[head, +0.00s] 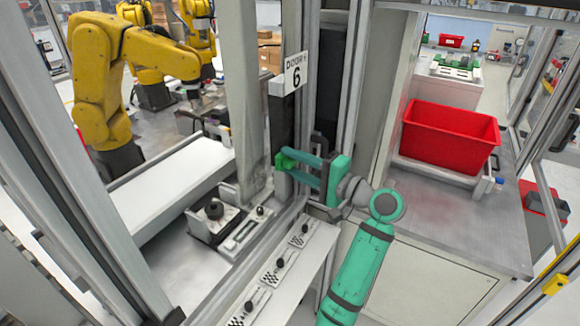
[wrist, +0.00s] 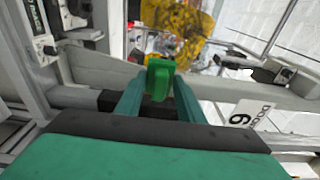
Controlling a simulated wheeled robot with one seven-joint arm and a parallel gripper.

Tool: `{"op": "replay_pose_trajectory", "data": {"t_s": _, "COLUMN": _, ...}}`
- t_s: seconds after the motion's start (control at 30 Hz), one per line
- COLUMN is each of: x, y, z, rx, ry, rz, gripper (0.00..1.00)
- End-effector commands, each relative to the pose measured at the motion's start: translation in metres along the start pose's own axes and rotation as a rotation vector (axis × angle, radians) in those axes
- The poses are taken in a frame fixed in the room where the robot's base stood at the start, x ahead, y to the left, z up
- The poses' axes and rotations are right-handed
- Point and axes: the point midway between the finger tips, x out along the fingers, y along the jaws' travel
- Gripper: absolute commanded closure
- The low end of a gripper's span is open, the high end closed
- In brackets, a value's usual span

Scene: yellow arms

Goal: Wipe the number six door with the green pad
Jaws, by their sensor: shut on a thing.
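The number six door is a clear panel in a grey metal frame, with a white "DOOR 6" sign (head: 296,72) near its upper edge. The sign also shows in the wrist view (wrist: 247,114), turned on its side. My gripper (head: 297,167) is at the door's frame, below the sign. It is shut on the green pad (head: 284,161), which sticks out past the fingertips. In the wrist view the green pad (wrist: 160,78) stands between the two teal fingers, in front of the grey frame bar. I cannot tell whether the pad touches the door.
Yellow robot arms (head: 112,80) stand behind the door. A red bin (head: 450,137) sits on the metal counter at the right. A narrow white ledge with black knobs (head: 279,262) runs below my gripper. Grey posts stand close beside my arm.

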Motion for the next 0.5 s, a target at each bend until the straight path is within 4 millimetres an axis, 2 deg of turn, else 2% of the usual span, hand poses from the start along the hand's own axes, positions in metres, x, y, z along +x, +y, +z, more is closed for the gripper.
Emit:
{"op": "replay_pose_trajectory", "data": {"t_s": 0.17, "x": 0.002, "y": -0.002, "z": 0.000, "rx": -0.002, "ry": -0.003, "rz": 0.000, "gripper": 0.83}}
{"op": "replay_pose_trajectory", "data": {"t_s": 0.5, "x": 0.000, "y": -0.022, "z": 0.000, "rx": -0.002, "ry": -0.004, "rz": 0.001, "gripper": 0.83}}
